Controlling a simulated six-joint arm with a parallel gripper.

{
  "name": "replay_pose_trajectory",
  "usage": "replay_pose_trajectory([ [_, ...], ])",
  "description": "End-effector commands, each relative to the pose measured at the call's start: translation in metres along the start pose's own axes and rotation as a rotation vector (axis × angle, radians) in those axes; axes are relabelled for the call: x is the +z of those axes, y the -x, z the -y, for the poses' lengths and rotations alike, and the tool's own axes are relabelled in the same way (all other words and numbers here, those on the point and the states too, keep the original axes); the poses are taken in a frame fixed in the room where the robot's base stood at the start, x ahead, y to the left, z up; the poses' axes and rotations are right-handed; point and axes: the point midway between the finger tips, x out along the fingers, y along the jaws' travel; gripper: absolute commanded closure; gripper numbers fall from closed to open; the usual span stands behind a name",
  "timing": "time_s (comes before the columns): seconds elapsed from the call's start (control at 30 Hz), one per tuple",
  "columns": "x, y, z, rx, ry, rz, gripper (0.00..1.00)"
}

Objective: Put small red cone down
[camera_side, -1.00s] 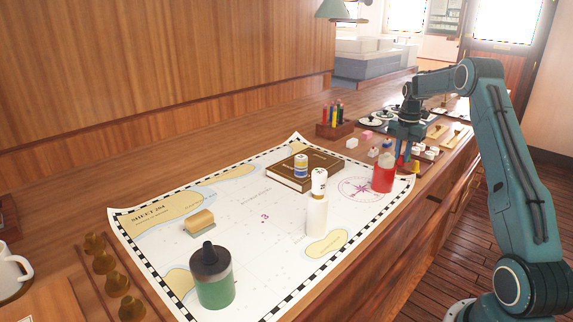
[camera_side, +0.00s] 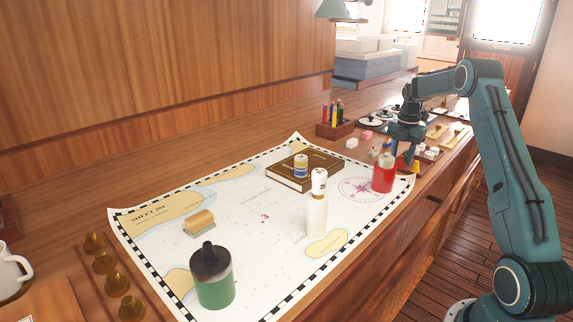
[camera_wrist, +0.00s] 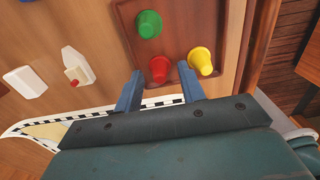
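The small red cone (camera_wrist: 159,69) stands on a brown wooden board (camera_wrist: 178,30), between a green cone (camera_wrist: 149,24) and a yellow cone (camera_wrist: 201,61). My gripper (camera_wrist: 160,86) is open in the wrist view. Its two blue fingers are well apart, and the red cone shows in the gap just beyond the fingertips, touching neither. The right fingertip is close to the yellow cone. In the side view my gripper (camera_side: 405,158) is low over the counter behind a red bottle, and the red cone is hard to make out there.
A red bottle (camera_side: 384,175) stands on the chart (camera_side: 255,200), near my gripper. White blocks, one with a red tip (camera_wrist: 76,70), lie to the left in the wrist view. A pen holder (camera_side: 336,130) stands behind. The counter edge is close on the right.

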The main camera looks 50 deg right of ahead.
Motion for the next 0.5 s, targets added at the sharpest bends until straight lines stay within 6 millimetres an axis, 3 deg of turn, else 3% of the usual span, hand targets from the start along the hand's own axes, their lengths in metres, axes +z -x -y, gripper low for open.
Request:
replay_pose_trajectory([
  [0.27, 0.001, 0.025, -0.001, 0.003, 0.0, 0.004, 0.6],
  [0.5, -0.001, 0.064, -0.001, 0.004, 0.0, 0.005, 0.6],
])
